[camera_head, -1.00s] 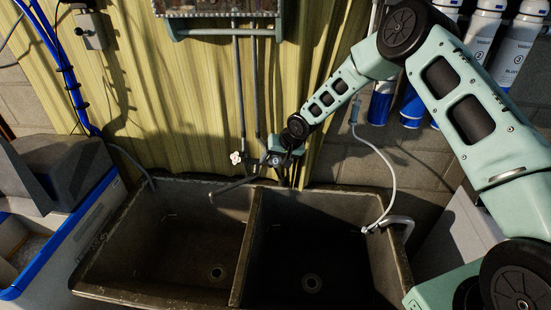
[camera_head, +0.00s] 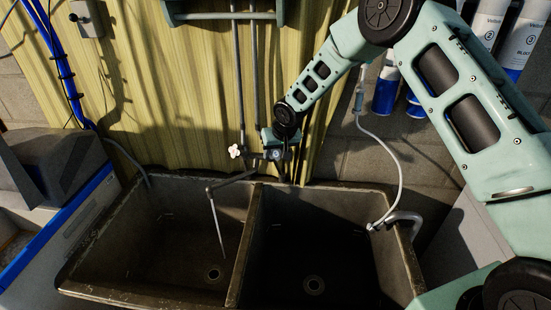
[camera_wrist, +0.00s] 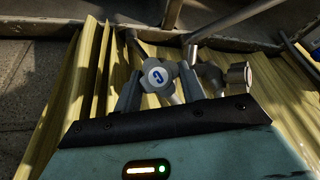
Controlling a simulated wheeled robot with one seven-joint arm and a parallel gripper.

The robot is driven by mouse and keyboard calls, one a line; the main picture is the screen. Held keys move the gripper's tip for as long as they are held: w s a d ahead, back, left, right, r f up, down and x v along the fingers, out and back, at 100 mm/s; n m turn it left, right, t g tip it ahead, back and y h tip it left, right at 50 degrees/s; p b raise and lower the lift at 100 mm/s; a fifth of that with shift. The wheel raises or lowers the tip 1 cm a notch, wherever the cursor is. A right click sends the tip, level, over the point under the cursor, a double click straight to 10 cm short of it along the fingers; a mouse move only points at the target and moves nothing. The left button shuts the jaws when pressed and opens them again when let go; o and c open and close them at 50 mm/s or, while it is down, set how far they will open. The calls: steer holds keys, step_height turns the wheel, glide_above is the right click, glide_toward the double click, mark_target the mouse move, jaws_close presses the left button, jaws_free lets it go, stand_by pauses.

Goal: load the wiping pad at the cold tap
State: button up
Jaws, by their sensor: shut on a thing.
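The cold tap handle, a pale knob with a blue "C" on its cap (camera_wrist: 157,76), is between my gripper's fingers (camera_wrist: 160,90) in the wrist view. My gripper is shut on this handle; in the head view it (camera_head: 281,154) is at the wall behind the sink divider. The spout (camera_head: 234,181) reaches over the left basin. A thin pale stream of water (camera_head: 218,228) falls from its tip into that basin. I cannot make out a wiping pad in either view.
The second tap handle (camera_head: 235,152) is just left of my gripper. The double sink (camera_head: 252,240) has two empty-looking basins with drains. A pale hose (camera_head: 401,175) hangs at the right, near filter bottles (camera_head: 388,88). Pipes (camera_head: 240,85) run up the wall.

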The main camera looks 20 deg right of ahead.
steer(key=o, duration=1)
steer(key=shift+c, duration=0.2)
steer(key=b+v, duration=0.4)
steer(key=v, duration=1.3)
steer(key=shift+r, duration=0.2)
